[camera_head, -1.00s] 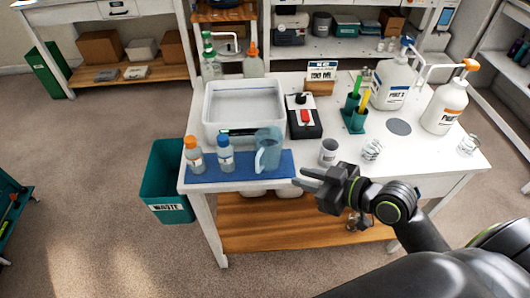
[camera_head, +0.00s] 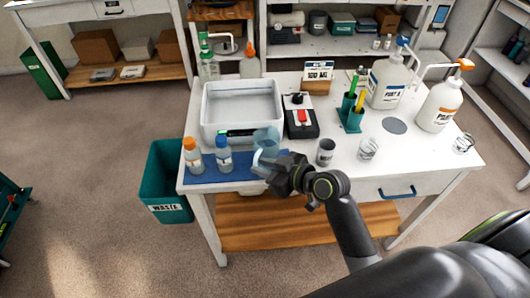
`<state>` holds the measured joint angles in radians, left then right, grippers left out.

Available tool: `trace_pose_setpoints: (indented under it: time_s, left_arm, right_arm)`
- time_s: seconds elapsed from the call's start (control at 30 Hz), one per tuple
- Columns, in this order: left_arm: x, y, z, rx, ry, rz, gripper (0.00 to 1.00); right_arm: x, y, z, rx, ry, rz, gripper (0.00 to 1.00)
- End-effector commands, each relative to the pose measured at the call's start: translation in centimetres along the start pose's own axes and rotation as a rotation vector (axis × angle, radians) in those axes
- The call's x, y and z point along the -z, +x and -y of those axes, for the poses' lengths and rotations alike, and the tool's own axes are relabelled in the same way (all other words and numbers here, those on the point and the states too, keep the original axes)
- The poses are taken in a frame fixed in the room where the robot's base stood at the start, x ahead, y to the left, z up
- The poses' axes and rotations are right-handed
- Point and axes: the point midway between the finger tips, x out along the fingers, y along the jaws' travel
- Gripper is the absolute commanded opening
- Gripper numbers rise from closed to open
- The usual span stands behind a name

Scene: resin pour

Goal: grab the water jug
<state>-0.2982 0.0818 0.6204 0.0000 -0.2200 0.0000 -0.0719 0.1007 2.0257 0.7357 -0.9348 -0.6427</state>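The water jug (camera_head: 266,137), a translucent blue pitcher, stands near the front edge of the white table, at the right end of the blue mat. My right gripper (camera_head: 264,167) comes in from the right and is at the jug's front, low by its handle side. Its fingers overlap the jug in the picture and hide its lower part. Whether the fingers touch or close on the jug cannot be told. My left gripper is not in view.
Two small bottles, one orange-capped (camera_head: 193,155) and one blue-capped (camera_head: 223,155), stand left of the jug on the blue mat (camera_head: 215,177). A white tub (camera_head: 207,123) is behind. A grey cup (camera_head: 325,152) stands to the right. A teal waste bin (camera_head: 165,185) is at the left.

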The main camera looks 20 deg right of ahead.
Motion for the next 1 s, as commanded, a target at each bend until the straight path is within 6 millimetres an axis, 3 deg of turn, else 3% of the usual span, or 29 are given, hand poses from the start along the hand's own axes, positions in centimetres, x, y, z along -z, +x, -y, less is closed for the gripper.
trace_pose_setpoints:
  time_s: [0.33,0.67,0.87,1.0]
  left_arm:
    - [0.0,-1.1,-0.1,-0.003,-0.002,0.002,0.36]
    - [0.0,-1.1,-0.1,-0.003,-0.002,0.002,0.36]
    - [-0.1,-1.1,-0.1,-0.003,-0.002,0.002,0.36]
    - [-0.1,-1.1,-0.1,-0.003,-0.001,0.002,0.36]
  right_arm:
    - [0.1,4.1,0.0,0.000,0.002,0.000,0.22]
    - [0.0,4.9,0.0,-0.001,0.001,0.000,0.22]
    - [0.0,4.8,0.0,-0.001,0.001,0.000,0.00]
    - [0.0,4.8,0.0,-0.001,0.001,0.000,0.00]
